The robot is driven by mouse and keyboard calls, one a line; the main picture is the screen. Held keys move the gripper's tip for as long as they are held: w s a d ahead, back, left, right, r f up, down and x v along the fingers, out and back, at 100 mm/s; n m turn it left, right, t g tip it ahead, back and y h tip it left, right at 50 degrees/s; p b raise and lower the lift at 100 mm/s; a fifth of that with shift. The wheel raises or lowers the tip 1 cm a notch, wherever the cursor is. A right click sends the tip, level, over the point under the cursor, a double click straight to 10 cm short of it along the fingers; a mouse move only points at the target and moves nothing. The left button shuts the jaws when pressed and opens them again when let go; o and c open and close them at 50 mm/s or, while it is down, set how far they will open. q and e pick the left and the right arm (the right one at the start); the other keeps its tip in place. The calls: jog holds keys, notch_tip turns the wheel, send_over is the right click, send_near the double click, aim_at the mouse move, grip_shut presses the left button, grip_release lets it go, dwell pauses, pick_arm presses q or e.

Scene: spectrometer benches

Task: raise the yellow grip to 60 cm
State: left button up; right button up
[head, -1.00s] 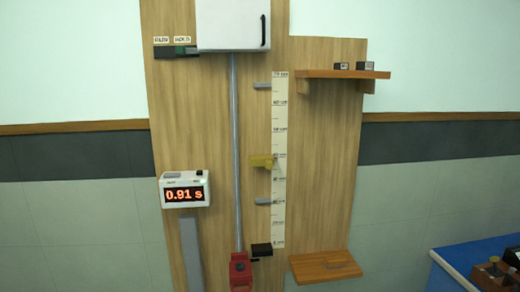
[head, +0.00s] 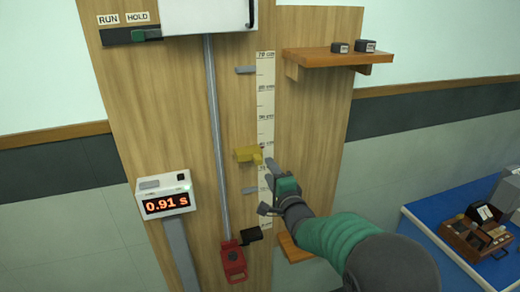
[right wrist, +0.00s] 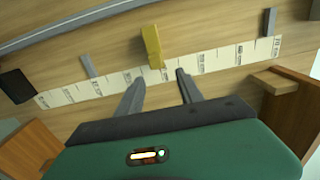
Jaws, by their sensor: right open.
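The yellow grip (head: 248,154) sits at the pale ruler strip (head: 265,88) on the wooden board, around mid-height of the scale. It also shows in the right wrist view (right wrist: 151,45), just beyond and between my fingertips. My right gripper (head: 269,187) is open and empty, a little below and right of the yellow grip in the head view. The grip appears clear of the fingers (right wrist: 158,78). Grey pegs stand above (head: 245,70) and below (head: 250,190) the grip beside the ruler. My left gripper is not in view.
A metal rod (head: 216,130) runs down left of the ruler to a red block (head: 232,262). A timer (head: 164,197) reads 0.91 s. A wooden shelf (head: 338,57) juts out upper right; a lower shelf (head: 291,249) is partly behind my arm. A blue table (head: 440,222) stands right.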

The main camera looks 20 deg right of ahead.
aim_at(255, 154)
jog(key=w+p, duration=0.1)
jog(key=w, duration=0.2)
jog(key=w+a+p, duration=0.1)
jog(key=w, duration=0.3)
jog(key=w+a+f+p, duration=0.1)
jog(key=w, duration=0.2)
jog(key=shift+w+a, duration=0.2)
jog(key=shift+w, duration=0.05)
jog(key=shift+w+a+r+p, duration=0.15)
jog(key=shift+w+a+p, duration=0.05)
jog(key=shift+w+p, duration=0.15)
jog(key=shift+s+a+r, duration=0.1)
jog(key=shift+s+r, duration=0.05)
jog(key=shift+s, duration=0.2)
jog(key=shift+s+d, duration=0.1)
jog(key=shift+d, duration=0.6)
jog(key=shift+c, duration=0.3)
jog(key=shift+w+d+f, duration=0.25)
jog(key=shift+w+d, duration=0.05)
jog(key=shift+d, duration=0.05)
jog(key=c, duration=0.5)
jog(key=shift+c, duration=1.1)
jog(key=shift+a, duration=0.35)
grip_shut()
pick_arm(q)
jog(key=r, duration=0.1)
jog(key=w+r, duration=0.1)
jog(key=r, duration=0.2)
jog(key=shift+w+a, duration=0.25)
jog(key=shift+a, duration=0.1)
